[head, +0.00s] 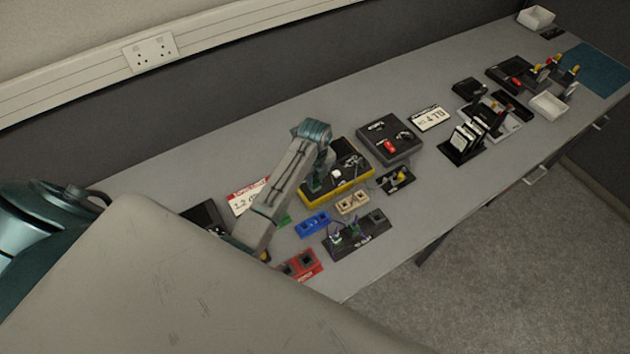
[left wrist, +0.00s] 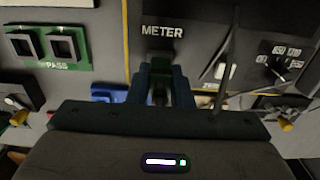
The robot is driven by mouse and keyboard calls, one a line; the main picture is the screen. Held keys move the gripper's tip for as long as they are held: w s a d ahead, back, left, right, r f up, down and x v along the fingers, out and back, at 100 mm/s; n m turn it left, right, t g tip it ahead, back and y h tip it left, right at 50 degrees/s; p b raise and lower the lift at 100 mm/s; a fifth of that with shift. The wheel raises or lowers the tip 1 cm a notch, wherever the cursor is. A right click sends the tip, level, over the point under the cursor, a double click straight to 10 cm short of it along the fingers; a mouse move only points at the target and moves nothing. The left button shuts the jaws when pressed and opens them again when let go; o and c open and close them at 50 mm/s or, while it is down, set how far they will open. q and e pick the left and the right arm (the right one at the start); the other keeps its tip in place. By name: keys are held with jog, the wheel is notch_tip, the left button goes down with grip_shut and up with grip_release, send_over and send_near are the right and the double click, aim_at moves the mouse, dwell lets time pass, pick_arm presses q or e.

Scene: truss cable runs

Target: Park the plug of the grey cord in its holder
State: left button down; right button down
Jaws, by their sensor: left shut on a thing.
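My left gripper (head: 312,188) is at the near left edge of a black box with yellow edges (head: 350,183). In the left wrist view its blue fingers (left wrist: 160,92) are shut on a small dark thing just in front of the word METER; I cannot tell for sure that it is the grey cord's plug. A thin dark grey cord (left wrist: 229,45) rises to the right of the fingers. A green two-socket block marked PASS (left wrist: 50,65) stands at left. Blue (head: 313,223), beige (head: 353,202) and red (head: 300,264) two-socket blocks stand near. Which one is the plug's holder is not clear.
A dark rack (head: 378,240) with small plugs and cords stands at the bench's front edge. A dark panel with a red switch (head: 402,152) is right of the meter box. Farther right are a card rack (head: 462,152) and white trays. My arm hides the lower left.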

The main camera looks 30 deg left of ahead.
pick_arm(q)
jog(key=shift+r, duration=2.3)
jog(key=shift+s, duration=0.1)
